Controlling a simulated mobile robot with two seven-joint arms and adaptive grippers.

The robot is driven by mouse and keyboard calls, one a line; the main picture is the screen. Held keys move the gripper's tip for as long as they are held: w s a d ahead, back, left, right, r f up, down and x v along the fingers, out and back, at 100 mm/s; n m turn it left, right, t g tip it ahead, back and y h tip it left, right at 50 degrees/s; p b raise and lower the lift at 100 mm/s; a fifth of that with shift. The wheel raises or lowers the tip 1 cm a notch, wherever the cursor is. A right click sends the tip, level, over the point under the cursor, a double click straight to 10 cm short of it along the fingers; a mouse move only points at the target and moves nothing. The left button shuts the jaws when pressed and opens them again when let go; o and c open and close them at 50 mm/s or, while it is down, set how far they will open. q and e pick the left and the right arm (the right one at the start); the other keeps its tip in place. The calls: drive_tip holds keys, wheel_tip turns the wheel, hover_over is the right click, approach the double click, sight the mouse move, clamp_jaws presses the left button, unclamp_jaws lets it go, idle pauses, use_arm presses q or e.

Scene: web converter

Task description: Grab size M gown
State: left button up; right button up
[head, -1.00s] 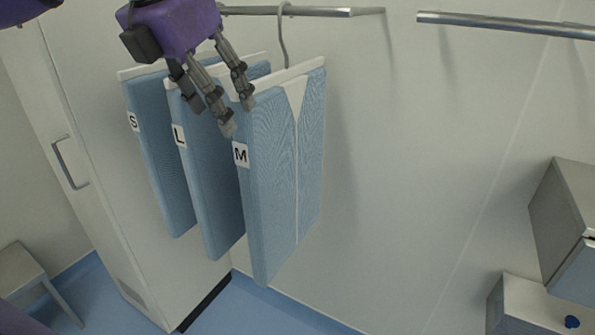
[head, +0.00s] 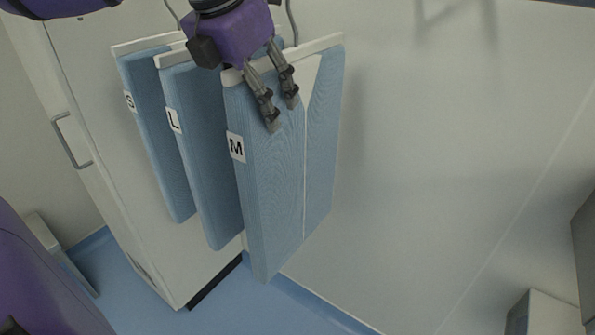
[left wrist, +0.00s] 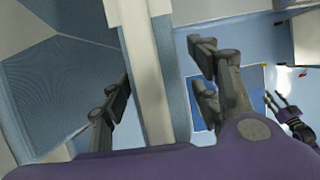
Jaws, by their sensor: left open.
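The size M gown (head: 283,180) is a flat blue garment with a white top edge and an "M" label. It hangs in front of the L gown (head: 205,150) and the S gown (head: 155,140) in the head view. My left gripper (head: 283,114) is open at the M gown's top edge. Two fingers show over its front; another is hidden there. In the left wrist view, the white top edge (left wrist: 143,70) runs between the spread fingers, gripper (left wrist: 160,80).
A pale cabinet (head: 95,150) with a handle stands left of the gowns. The wall (head: 440,170) right of the M gown is bare. A grey box (head: 545,315) is at the lower right. Blue floor (head: 235,305) is clear below.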

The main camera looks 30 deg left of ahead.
use_arm(q)
drive_tip(key=shift+w+f, duration=0.2)
drive_tip(key=shift+f, duration=0.45)
drive_tip(key=shift+c, duration=0.8)
drive_tip(key=shift+w, duration=0.1)
drive_tip(key=c, duration=1.2)
clamp_jaws()
use_arm(e)
drive_tip(key=shift+w+r, duration=0.1)
drive_tip(key=shift+w, duration=0.2)
